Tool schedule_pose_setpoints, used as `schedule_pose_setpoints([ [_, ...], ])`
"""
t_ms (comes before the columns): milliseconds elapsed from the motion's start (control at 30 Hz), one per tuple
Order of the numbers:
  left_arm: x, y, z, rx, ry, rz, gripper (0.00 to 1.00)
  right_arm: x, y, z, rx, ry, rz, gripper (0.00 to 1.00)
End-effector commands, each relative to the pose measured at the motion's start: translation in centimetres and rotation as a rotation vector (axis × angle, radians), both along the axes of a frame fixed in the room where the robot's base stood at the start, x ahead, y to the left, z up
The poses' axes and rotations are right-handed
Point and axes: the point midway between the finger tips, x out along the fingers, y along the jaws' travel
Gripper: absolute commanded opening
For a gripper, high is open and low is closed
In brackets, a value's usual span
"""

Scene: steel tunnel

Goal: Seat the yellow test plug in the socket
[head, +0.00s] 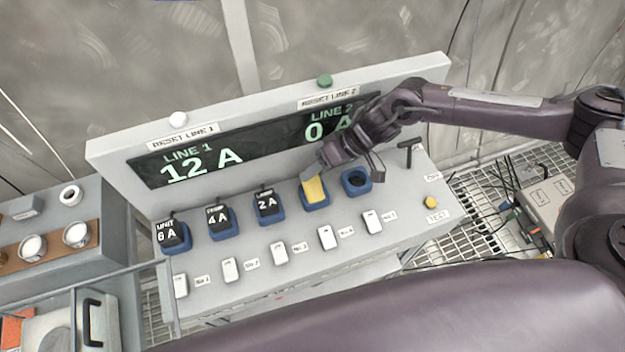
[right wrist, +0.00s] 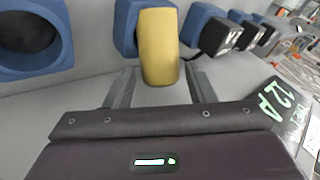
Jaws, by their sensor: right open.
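The yellow test plug (head: 313,189) stands at the fourth blue socket (head: 315,204) from the left on the grey panel; how deep it sits I cannot tell. It also shows in the right wrist view (right wrist: 160,48), with its blue socket (right wrist: 126,28) behind it. My right gripper (head: 345,168) is open at the plug. In the right wrist view its two fingers (right wrist: 160,88) stand either side of the plug's near end, with gaps showing. An empty blue socket (head: 356,181) is just right of the plug. My left gripper is not in view.
Black plugs marked 6 A (head: 172,235), 4 A (head: 220,220) and 2 A (head: 267,204) fill the sockets to the left. White switches (head: 279,252) line the front. The display (head: 240,143) reads 12 A and 0 A. A black T-handle (head: 408,152) stands right.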

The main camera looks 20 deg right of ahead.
Motion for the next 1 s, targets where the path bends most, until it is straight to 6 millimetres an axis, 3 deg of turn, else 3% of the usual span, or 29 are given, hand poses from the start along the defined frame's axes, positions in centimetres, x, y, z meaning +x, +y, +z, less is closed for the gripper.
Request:
schedule_pose_setpoints([
  [300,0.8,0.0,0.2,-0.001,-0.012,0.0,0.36,0.0,0.3,-0.5,-0.001,0.0,0.0,0.48],
  [600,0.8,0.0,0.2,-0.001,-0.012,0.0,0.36,0.1,0.3,-0.5,-0.001,-0.001,0.0,0.1],
  [1000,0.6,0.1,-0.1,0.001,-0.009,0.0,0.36,0.1,0.3,0.6,0.001,-0.003,0.0,0.1],
])
